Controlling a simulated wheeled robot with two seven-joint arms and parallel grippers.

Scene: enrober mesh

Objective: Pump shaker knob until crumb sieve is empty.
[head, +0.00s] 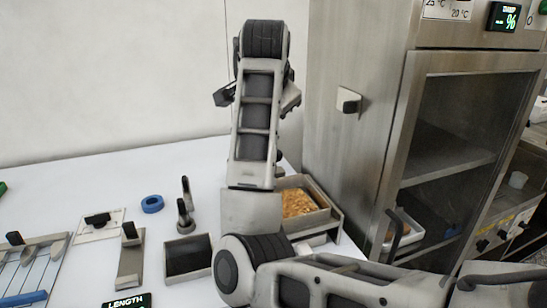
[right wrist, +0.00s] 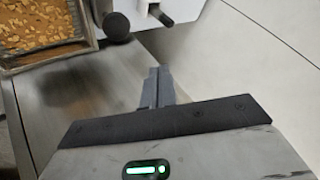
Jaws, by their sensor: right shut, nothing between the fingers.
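The crumb sieve (head: 324,212) is a metal-walled tray on the table, right of my raised right arm. Golden-brown crumbs (head: 298,203) lie in it. In the right wrist view, the crumbs (right wrist: 40,22) are at the upper left, scattered over a brown floor. A round black knob (right wrist: 117,24) stands beside the tray corner; I take it for the shaker knob. My right gripper (right wrist: 157,72) is shut and empty, pointing toward the knob side, apart from it. My left gripper is not in view.
A steel cabinet (head: 350,150) with a glass door stands close on the right. A dark-floored tray (head: 188,256), a blue ring (head: 152,204) and a slotted board (head: 28,270) lie on the table at left. A white unit with a dark lever (right wrist: 155,14) shows beyond the fingers.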

